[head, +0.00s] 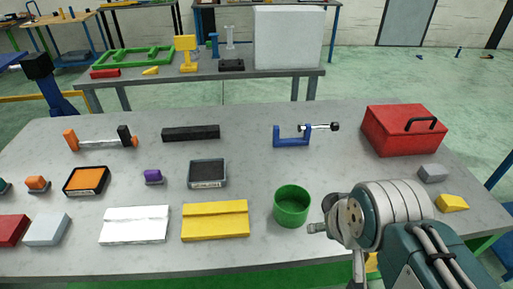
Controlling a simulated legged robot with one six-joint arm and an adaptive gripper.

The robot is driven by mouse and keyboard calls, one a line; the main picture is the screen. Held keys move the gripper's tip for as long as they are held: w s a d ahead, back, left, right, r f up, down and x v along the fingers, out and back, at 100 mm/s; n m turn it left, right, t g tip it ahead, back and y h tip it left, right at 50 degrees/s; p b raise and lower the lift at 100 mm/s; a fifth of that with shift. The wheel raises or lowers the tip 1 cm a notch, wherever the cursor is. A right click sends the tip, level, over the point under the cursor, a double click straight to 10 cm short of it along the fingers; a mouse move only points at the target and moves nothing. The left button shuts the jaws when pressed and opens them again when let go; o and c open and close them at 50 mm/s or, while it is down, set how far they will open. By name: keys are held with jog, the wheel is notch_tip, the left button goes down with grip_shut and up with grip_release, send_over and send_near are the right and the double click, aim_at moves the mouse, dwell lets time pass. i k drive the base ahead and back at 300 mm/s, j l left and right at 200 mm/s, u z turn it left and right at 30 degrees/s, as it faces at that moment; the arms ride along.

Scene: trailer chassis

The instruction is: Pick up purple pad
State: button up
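A small purple block (153,176) with a pale underside sits on the grey table (130,270), left of centre. To its right lies a flat, dark-framed square pad (207,172) with a dark grey face; its colour does not read clearly as purple. An orange-faced pad (86,180) of the same shape lies left of the purple block. My gripper (318,228) shows only in part at the lower right, over the table's front and right of both pads. It touches neither pad, and its fingers are too unclear to tell open from shut.
A green cup (292,206) stands just left of my gripper. White (135,226) and yellow (215,221) flat pieces lie in front of the pads. A black bar (191,133) and blue clamp (291,140) lie behind; a red toolbox (402,130) stands at right.

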aim_at(152, 176)
jog(key=u, duration=1.2)
jog(key=z, duration=0.5)
jog(key=i+j+z, duration=0.2)
jog(key=j, duration=0.15)
jog(key=i+j+z, duration=0.1)
jog(key=j+z, duration=0.35)
jog(key=j, duration=0.3)
jog(key=i+j, duration=0.1)
jog(key=j, duration=0.2)
jog(key=i+j, duration=0.1)
jog(key=j, duration=0.5)
jog(key=i, duration=0.05)
